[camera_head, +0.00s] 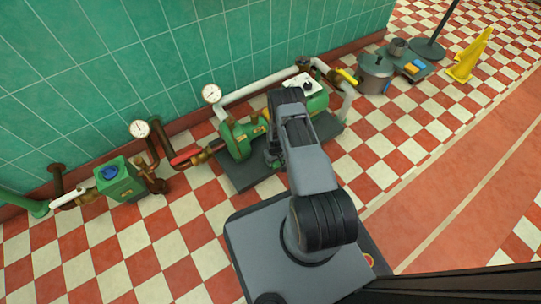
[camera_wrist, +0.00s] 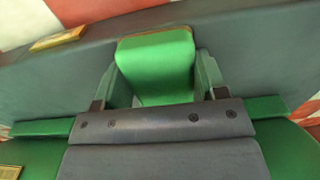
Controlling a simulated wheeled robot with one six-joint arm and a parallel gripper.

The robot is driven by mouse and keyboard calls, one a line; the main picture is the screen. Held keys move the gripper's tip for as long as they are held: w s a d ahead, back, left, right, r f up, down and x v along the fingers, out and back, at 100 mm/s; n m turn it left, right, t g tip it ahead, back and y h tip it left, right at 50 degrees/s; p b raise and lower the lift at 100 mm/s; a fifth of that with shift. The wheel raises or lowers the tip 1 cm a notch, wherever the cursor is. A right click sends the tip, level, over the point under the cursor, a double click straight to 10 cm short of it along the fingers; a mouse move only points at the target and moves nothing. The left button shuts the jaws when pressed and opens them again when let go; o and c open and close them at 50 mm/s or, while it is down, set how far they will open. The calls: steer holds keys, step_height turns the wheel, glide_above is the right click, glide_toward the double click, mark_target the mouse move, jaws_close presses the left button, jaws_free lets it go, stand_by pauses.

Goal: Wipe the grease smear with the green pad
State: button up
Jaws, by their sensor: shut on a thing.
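My gripper (camera_wrist: 163,78) is shut on a green block (camera_wrist: 155,58), which I take to be the green pad, in the middle of the wrist view. One finger is on each side of it, and a thin brownish edge shows along its far end. Below it lies a dark grey slab, the pump's base plate (camera_wrist: 262,50). I cannot tell whether the pad touches it. In the head view my arm reaches to the green pump (camera_head: 238,140), and hides my gripper and the pad almost fully. I cannot make out the grease smear in either view.
Pipes and gauges (camera_head: 211,94) run along the green tiled wall. A green box with a blue knob (camera_head: 119,178) stands at left. At the back right are a metal pot (camera_head: 375,73), a tray (camera_head: 418,74) with blue and yellow pieces, and a yellow sign (camera_head: 468,58).

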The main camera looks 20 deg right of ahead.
steer(key=shift+s+a, duration=0.2)
steer(key=shift+a, duration=1)
steer(key=shift+r+p, duration=2.6)
steer(key=shift+r, duration=1.45)
